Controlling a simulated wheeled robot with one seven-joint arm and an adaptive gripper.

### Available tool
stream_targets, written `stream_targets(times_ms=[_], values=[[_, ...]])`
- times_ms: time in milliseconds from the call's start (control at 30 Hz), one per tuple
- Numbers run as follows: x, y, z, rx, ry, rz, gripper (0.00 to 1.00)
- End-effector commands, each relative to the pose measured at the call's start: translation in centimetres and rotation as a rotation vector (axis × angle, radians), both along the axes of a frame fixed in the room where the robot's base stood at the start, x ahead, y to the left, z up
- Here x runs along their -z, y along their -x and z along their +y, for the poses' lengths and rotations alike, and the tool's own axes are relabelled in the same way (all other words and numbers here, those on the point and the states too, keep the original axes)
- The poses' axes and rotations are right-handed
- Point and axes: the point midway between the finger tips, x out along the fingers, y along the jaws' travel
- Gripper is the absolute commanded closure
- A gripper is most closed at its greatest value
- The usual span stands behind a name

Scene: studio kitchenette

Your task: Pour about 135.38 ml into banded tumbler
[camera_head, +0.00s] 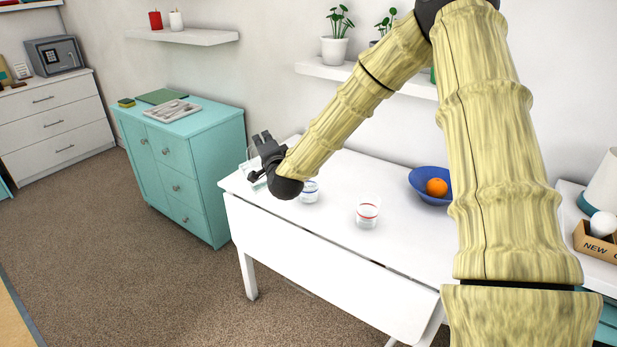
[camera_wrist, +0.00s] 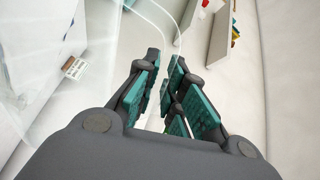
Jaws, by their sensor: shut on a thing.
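My gripper (camera_head: 260,158) is over the left end of the white table, shut on a clear glass vessel (camera_head: 254,180) that shows only in part behind it. In the wrist view, the gripper's teal-padded fingers (camera_wrist: 165,75) close around a thin clear part of this vessel (camera_wrist: 158,22), perhaps its handle. I cannot make out a liquid level in it. A clear tumbler with a red band (camera_head: 368,212) stands upright on the table. Another clear tumbler with a blue band (camera_head: 310,191) stands nearer the gripper, partly behind my arm.
The white table (camera_head: 405,255) is bare in front of the red-banded tumbler. A blue bowl (camera_head: 425,193) with an orange (camera_head: 437,187) sits to the right, partly behind my arm. A teal cabinet (camera_head: 180,175) stands left of the table. A shelf (camera_head: 320,69) with potted plants hangs above.

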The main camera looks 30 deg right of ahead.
Motion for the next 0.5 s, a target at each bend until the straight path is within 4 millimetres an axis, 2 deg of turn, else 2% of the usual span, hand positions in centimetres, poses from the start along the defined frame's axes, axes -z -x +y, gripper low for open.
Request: stream_targets(times_ms=[267, 500], values=[[-0.3, 0.0, 0.0, 0.0, -0.004, -0.005, 1.0], [1.3, -0.3, 1.3, 0.0, 0.108, 0.02, 1.0]])
